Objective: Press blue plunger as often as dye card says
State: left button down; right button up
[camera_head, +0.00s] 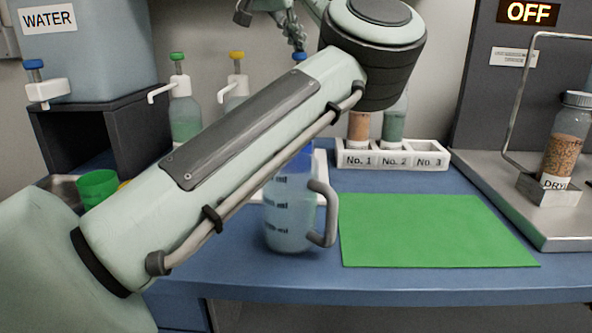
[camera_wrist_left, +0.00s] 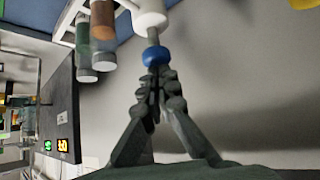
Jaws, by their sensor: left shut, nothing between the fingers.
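The blue plunger (camera_head: 299,56) shows in the head view just under the fingertips of my left gripper (camera_head: 298,46). In the left wrist view the shut left gripper (camera_wrist_left: 157,72) has its fingertips against or very near the blue plunger top (camera_wrist_left: 155,55), with nothing between the fingers. A white pump collar and stem extend beyond it. My left arm hides most of the blue pump bottle in the head view. I cannot make out a dye card. My right gripper is not in view.
Green-topped (camera_head: 177,57) and yellow-topped (camera_head: 236,55) pump bottles stand left. A measuring jug (camera_head: 288,222) stands partly behind my arm. A white rack (camera_head: 392,158) holds two vials in No. 1 and No. 2. A green mat (camera_head: 430,232) lies bare at right, beside a metal stand (camera_head: 490,190).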

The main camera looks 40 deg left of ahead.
pick_arm(q)
jog(key=shift+f+b, duration=0.45)
jog(key=shift+f, duration=0.6)
jog(key=shift+r, duration=0.15)
jog(key=shift+r+p, duration=1.85)
jog(key=shift+p, duration=0.3)
jog(key=shift+f, duration=0.25)
